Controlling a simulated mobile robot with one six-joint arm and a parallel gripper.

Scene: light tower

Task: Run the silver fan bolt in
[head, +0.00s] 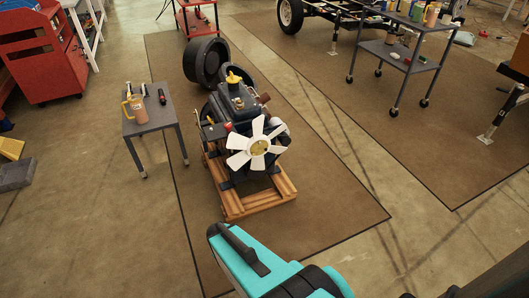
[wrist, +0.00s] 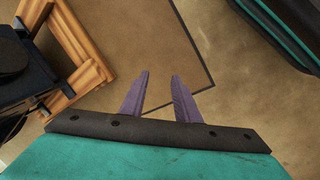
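The engine (head: 236,105) stands on a wooden pallet stand (head: 262,200) in the middle of the head view. A white fan (head: 240,158) with a brass-coloured hub (head: 259,147) is on its front. The silver fan bolt is too small to make out. In the wrist view, my gripper (wrist: 156,85) has two purple fingers standing apart with only floor between them, so it is open and empty. The stand's corner (wrist: 85,45) lies to the left of the fingers there. My teal arm shows at the bottom of the head view, in front of the stand.
A small grey table (head: 150,112) with a pitcher (head: 137,106) and tools stands left of the engine. A grey cart (head: 400,55) stands at the back right. The brown mat (head: 335,200) is clear right of the stand.

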